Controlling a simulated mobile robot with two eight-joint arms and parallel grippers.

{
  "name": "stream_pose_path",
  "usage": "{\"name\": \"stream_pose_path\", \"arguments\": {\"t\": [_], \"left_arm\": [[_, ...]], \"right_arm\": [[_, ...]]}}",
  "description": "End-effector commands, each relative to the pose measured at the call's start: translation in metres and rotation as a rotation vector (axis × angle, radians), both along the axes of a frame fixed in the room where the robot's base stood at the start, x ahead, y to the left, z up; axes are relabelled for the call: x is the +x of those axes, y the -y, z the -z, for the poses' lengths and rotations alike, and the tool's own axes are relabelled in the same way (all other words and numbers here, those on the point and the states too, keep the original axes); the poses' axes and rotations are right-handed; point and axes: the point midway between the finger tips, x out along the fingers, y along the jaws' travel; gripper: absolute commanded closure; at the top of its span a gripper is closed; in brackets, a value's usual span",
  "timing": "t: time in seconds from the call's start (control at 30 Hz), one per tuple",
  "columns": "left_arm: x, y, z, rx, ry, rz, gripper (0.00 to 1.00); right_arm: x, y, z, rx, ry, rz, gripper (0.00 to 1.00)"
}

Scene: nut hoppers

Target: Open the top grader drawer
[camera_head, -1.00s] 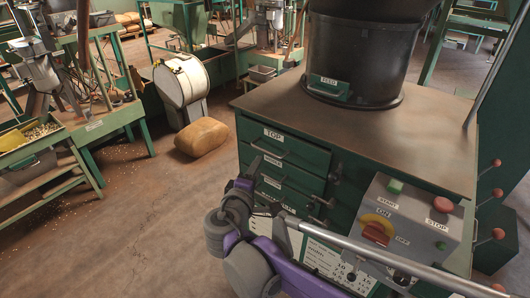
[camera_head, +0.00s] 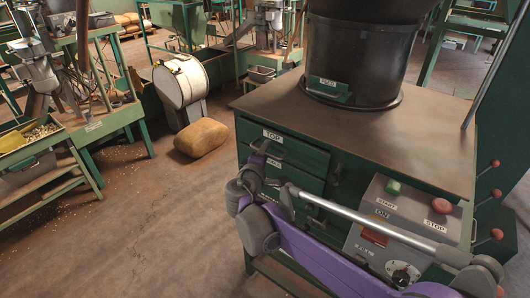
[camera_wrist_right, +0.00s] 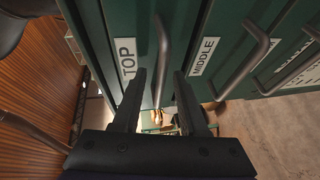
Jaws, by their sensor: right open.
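The top grader drawer (camera_head: 308,155) is the upper green drawer in the cabinet front, marked TOP, and looks closed. Its grey bar handle (camera_wrist_right: 163,45) shows in the right wrist view beside the TOP label. My right gripper (camera_wrist_right: 159,76) is open there, with one black finger on each side of the handle's line; I cannot tell whether they touch it. In the head view my right gripper (camera_head: 259,155) is at the drawer's left end, partly hiding the handle. My left gripper is not in view.
The middle drawer's handle (camera_wrist_right: 245,62) is close to the right finger. A black hopper (camera_head: 358,50) sits on the cabinet top (camera_head: 420,135). A brown sack (camera_head: 201,138) lies on the floor at left.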

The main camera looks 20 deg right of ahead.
Motion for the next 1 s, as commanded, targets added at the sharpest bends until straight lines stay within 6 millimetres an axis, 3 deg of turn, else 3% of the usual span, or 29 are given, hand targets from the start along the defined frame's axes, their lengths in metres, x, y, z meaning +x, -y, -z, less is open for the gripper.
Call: {"name": "stream_pose_path", "arguments": {"t": [0.07, 0.3, 1.0], "left_arm": [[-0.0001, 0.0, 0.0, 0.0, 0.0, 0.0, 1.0], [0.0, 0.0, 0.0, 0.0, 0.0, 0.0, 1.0], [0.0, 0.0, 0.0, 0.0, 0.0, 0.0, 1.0]], "right_arm": [[-0.0002, -0.0001, 0.0001, 0.0, 0.0, 0.0, 0.58], [-0.0003, -0.0001, -0.0001, 0.0, 0.0, 0.0, 1.0], [-0.0003, -0.0001, -0.0004, 0.0, 0.0, 0.0, 1.0]]}}
